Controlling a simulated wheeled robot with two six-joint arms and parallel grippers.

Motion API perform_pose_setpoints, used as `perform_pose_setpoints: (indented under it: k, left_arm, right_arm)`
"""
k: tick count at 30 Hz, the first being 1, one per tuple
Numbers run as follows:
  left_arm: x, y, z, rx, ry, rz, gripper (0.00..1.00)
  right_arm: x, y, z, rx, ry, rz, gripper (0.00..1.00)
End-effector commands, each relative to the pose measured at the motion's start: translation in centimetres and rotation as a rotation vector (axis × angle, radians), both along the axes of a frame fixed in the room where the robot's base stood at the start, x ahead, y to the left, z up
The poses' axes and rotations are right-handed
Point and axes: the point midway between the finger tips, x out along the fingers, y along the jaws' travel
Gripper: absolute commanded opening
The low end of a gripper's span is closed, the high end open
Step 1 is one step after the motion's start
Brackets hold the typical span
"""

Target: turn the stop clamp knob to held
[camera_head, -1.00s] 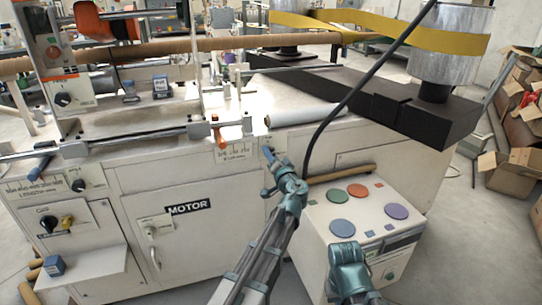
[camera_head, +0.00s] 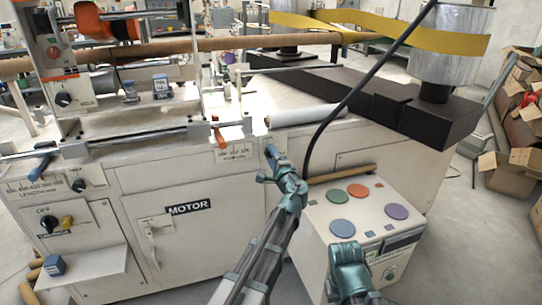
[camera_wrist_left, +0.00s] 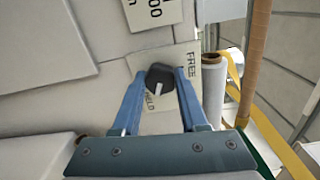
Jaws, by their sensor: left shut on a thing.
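The stop clamp knob (camera_wrist_left: 160,77) is dark and round with a white pointer line. It sits on a pale label plate (camera_wrist_left: 178,60) marked FREE at the right and HELD at the lower left. The pointer points down in the left wrist view, close to the word HELD. My left gripper (camera_wrist_left: 157,92) is shut on the knob, with one blue finger on each side. In the head view my left gripper (camera_head: 268,164) is at the machine's front panel and the knob is hidden. A teal part of my right arm (camera_head: 347,262) shows at the lower right; its fingertips cannot be made out.
A low white cabinet (camera_head: 318,232) with coloured discs stands right of my left arm. A cardboard tube (camera_head: 340,174) lies behind its top. A black cable (camera_head: 325,122) hangs close to my left gripper. The MOTOR door (camera_head: 170,245) is to the left.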

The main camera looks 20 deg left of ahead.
Motion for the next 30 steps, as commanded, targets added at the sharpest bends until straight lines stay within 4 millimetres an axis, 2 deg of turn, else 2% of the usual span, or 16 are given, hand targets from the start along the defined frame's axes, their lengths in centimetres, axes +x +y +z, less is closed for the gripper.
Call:
perform_pose_setpoints:
  k: [9,25,26,30]
  left_arm:
    - [-0.08,-0.08,-0.05,0.081,0.057,-0.001,0.0]
    - [-0.07,-0.1,-0.06,0.098,0.068,-0.002,0.0]
    - [-0.08,-0.1,-0.07,0.098,0.068,-0.002,0.46]
    - [-0.06,-0.09,-0.04,0.097,0.067,-0.001,0.72]
  right_arm:
    - [0.0,0.0,-0.02,0.0,0.0,0.0,0.0]
    - [0.0,0.0,-0.02,0.0,0.0,0.0,0.0]
    - [0.0,0.0,-0.03,0.0,0.0,0.0,0.0]
    - [0.0,0.0,-0.02,0.0,0.0,0.0,0.0]
